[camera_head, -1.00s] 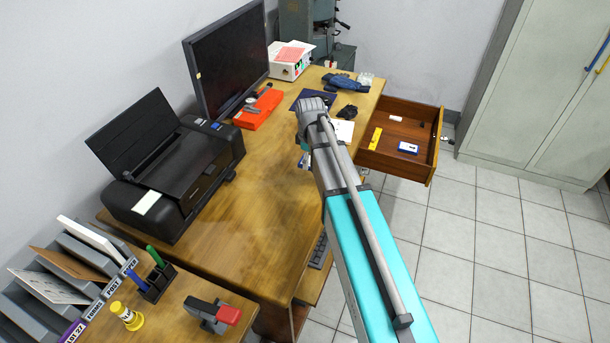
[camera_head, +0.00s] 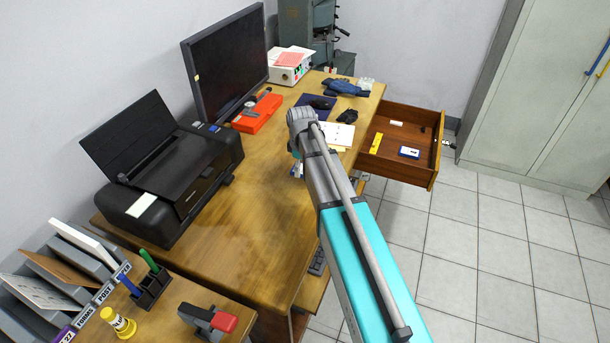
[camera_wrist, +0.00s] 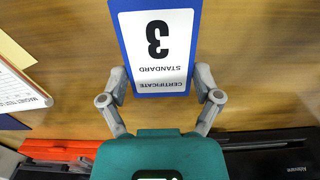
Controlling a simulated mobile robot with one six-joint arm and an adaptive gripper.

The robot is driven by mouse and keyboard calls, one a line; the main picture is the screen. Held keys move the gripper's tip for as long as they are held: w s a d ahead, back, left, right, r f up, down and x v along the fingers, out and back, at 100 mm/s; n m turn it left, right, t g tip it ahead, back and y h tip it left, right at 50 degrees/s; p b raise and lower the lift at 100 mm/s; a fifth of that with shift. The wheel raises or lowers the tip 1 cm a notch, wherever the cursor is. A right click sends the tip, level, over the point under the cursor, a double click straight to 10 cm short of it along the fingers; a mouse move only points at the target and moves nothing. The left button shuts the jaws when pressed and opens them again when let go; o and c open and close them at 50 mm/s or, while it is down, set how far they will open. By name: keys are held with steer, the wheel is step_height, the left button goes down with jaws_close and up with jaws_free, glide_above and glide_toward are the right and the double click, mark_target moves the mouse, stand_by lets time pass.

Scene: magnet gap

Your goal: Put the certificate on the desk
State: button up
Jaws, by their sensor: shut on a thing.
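The certificate (camera_wrist: 160,55) is a white card with a blue border, marked "3 STANDARD CERTIFICATE", and it appears upside down in the wrist view. My gripper (camera_wrist: 161,82) is shut on it, with one finger at each side edge. The wooden desk (camera_head: 262,185) lies beneath, and its bare brown top shows around the card. In the head view my arm reaches over the right part of the desk and hides most of the gripper. I cannot tell whether the card touches the desk.
A black printer (camera_head: 165,165), a monitor (camera_head: 225,62) and an orange case (camera_head: 258,112) line the desk's wall side. An open drawer (camera_head: 432,178) juts out at the right. White papers (camera_head: 338,133) and a dark blue folder (camera_head: 309,100) lie beyond my arm. The desk's middle is clear.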

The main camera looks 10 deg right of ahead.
mark_target(302, 174)
steer(key=shift+f+b, duration=1.35)
steer(key=shift+f, duration=0.25)
steer(key=shift+f, duration=0.15)
steer(key=o, duration=0.9)
steer(key=shift+r, duration=0.25)
step_height(302, 174, up, 12)
steer(key=p, duration=1.2)
